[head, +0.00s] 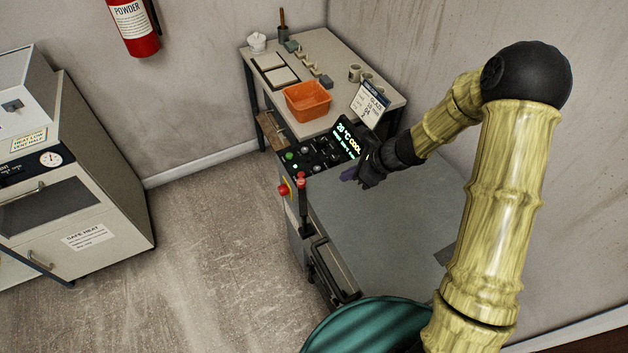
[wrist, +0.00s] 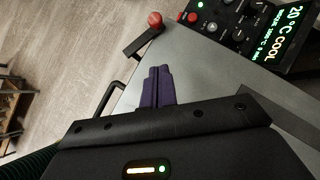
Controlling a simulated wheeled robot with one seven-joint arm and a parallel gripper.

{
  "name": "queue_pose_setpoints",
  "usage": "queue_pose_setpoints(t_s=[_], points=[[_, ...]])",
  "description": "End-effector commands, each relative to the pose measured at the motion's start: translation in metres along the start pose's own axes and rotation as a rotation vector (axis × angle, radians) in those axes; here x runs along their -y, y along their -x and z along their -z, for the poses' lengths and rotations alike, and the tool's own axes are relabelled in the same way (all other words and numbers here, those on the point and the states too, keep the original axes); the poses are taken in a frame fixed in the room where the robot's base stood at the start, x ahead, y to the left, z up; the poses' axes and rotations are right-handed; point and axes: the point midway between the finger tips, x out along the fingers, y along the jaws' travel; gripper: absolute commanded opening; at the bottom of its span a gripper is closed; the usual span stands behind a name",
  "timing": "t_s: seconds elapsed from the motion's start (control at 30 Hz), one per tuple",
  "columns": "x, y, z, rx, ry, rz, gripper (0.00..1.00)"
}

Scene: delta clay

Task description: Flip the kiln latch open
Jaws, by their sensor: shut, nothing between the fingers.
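The kiln (head: 385,222) is a grey-topped cabinet with a front handle (head: 328,272). Its latch (head: 303,205) is a dark lever at the front edge, near the control panel. In the wrist view, the latch is a dark bar (wrist: 139,42) with a red knob (wrist: 155,19) at its upper end. My gripper (head: 349,174) is over the kiln top, to the right of the latch and apart from it. Its purple fingers (wrist: 157,86) are shut together and empty in the wrist view, below the latch knob in the picture.
The control panel (wrist: 235,20) has knobs and a lit display (head: 347,140) reading 20 °C COOL. A table (head: 330,65) with an orange bin (head: 308,101) stands behind. A beige cabinet (head: 105,205) stands at left. Open floor (head: 210,240) lies between it and the kiln.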

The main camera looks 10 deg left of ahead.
Motion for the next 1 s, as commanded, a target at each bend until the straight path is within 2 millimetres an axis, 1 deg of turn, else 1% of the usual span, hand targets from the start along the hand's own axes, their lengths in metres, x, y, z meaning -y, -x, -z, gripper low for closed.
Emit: queue_pose_setpoints(t_s=[0.17,0.6,0.7,0.8,0.9,1.0], points=[[-0.002,-0.023,0.000,0.000,-0.001,-0.005,0.00],[-0.002,-0.097,0.000,-0.001,0.001,-0.005,0.00],[-0.002,-0.107,-0.015,0.000,0.004,-0.004,0.00],[-0.001,-0.116,-0.022,-0.001,0.003,-0.002,0.00],[-0.001,-0.123,-0.025,-0.001,0.003,-0.002,0.00],[-0.001,-0.125,-0.026,-0.001,0.001,-0.001,0.00]])
